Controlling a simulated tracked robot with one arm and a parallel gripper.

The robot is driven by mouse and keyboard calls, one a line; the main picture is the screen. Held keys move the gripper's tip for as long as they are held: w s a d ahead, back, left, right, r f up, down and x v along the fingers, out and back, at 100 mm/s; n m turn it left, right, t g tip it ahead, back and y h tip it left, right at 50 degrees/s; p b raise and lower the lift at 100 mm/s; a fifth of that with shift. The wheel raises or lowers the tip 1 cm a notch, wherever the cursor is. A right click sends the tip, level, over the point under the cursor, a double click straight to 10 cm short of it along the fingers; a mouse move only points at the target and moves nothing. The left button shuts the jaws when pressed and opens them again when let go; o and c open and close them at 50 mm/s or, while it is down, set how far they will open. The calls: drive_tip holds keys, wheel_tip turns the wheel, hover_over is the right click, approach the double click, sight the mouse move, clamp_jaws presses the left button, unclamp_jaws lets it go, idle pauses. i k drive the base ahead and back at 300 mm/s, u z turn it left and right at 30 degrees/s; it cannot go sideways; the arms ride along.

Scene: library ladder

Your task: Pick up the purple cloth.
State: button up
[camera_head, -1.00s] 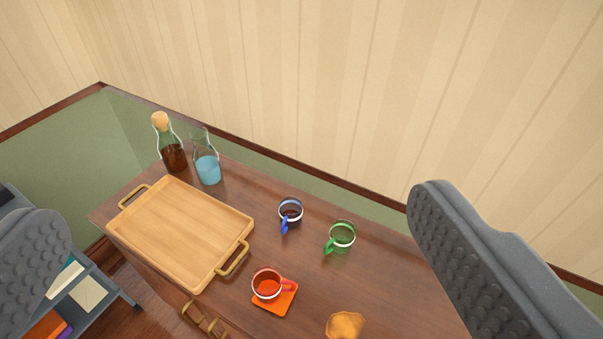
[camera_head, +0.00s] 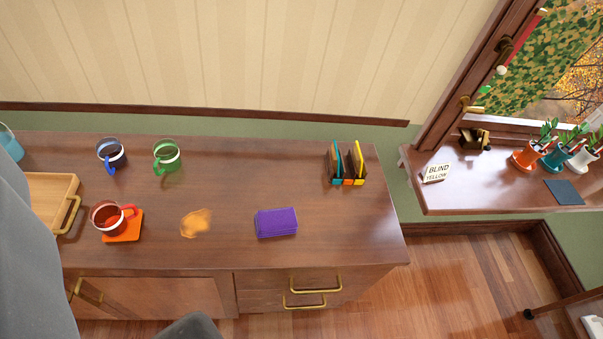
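The purple cloth (camera_head: 277,222) lies folded in a flat, roughly rectangular stack on the wooden cabinet top (camera_head: 240,190), near its front edge and right of centre. It is fully in view and nothing touches it. My gripper (camera_head: 105,260) shows only in part: one large grey finger fills the lower left and a dark grey tip shows at the bottom edge. The two parts stand apart with no held object visible between them. In the picture both are left of the cloth and apart from it.
Left of the cloth are a yellow-orange crumpled item (camera_head: 195,222), a red mug (camera_head: 108,217) on an orange coaster (camera_head: 123,232), a blue mug (camera_head: 112,155) and a green mug (camera_head: 167,156). A small organizer (camera_head: 346,163) stands behind right. A windowsill (camera_head: 480,190) holds potted plants.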

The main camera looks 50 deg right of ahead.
sight(283, 221)
drive_tip(key=u, duration=0.05)
drive_tip(key=k, duration=0.6)
drive_tip(key=z, duration=0.7)
drive_tip(key=i, duration=0.95)
drive_tip(key=z, duration=0.05)
